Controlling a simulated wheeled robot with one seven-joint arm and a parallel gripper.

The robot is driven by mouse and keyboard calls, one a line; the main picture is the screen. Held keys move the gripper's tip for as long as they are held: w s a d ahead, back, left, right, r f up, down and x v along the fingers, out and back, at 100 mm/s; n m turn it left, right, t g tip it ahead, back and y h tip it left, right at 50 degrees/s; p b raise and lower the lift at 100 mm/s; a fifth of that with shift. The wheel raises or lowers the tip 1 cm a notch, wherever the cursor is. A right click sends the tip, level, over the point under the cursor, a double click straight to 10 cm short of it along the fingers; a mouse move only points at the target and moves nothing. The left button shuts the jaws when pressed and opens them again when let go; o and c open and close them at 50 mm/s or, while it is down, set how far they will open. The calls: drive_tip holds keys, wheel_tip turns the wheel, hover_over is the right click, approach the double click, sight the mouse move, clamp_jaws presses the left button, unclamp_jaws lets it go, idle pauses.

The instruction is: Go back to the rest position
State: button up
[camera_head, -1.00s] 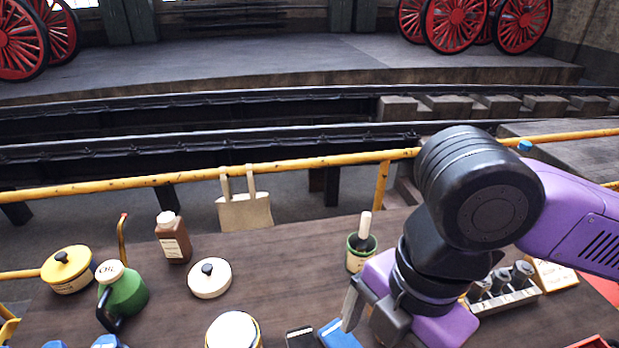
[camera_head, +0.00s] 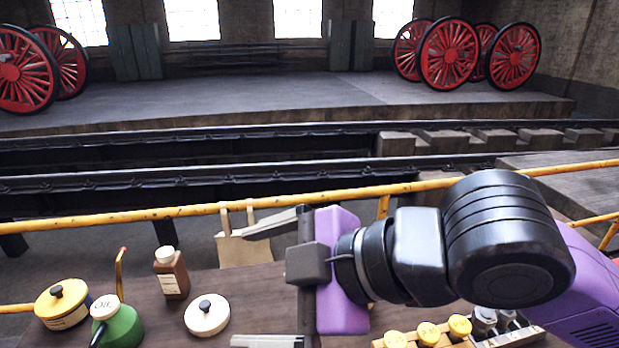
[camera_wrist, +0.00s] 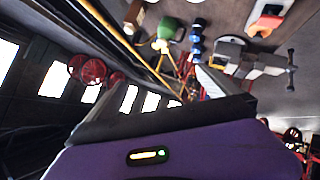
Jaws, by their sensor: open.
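My gripper (camera_head: 268,283) is raised over the wooden bench in the head view, turned sideways and pointing left. Its two fingers are spread wide, one above and one below, with nothing between them. In the wrist view a pale finger (camera_wrist: 212,82) shows, and bench items lie beyond it. The purple wrist and black joints hide part of the bench's right side in the head view.
The bench holds a yellow-lidded pot (camera_head: 62,300), a green oil can (camera_head: 117,325), a brown bottle (camera_head: 171,272), a white lid (camera_head: 206,315) and yellow-capped pieces (camera_head: 428,334). A yellow rail (camera_head: 150,214) runs behind, with a cloth bag (camera_head: 243,248) hanging from it.

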wheel_tip(320, 180, up, 9)
drive_tip(key=w+a+m+t+y+b, duration=0.1)
drive_tip(key=w+a+m+t+y, duration=0.1)
drive_tip(key=m+t+y, duration=0.3)
drive_tip(key=w+d+r+m+t+y+b, duration=0.1)
drive_tip(key=w+d+r+m+t+y, duration=0.1)
drive_tip(key=d+r+m+t, duration=0.25)
drive_tip(key=d+f+m+t+h+b, duration=0.1)
drive_tip(key=d+f+m+t+h, duration=0.45)
drive_tip(key=d, duration=0.25)
drive_tip(key=d+f+m+t+h+b, duration=0.1)
drive_tip(key=d+f+m+t+h, duration=0.4)
drive_tip(key=d+m+h, duration=0.2)
drive_tip(key=s+d+f+m+g+h+b, duration=0.1)
drive_tip(key=s+d+f+m+h, duration=0.2)
drive_tip(key=s+f, duration=0.45)
drive_tip(key=s+d+f+m+g+h+b, duration=0.15)
drive_tip(key=s+d+f+h, duration=0.3)
drive_tip(key=f, duration=0.55)
drive_tip(key=s+f+n+g+y+b, duration=0.2)
drive_tip(key=s+f+n+g, duration=0.3)
drive_tip(key=s+f, duration=1.4)
drive_tip(key=shift+s+d+g+b, duration=0.4)
drive_tip(key=shift+d+g+b, duration=0.1)
drive_tip(key=shift+g, duration=0.55)
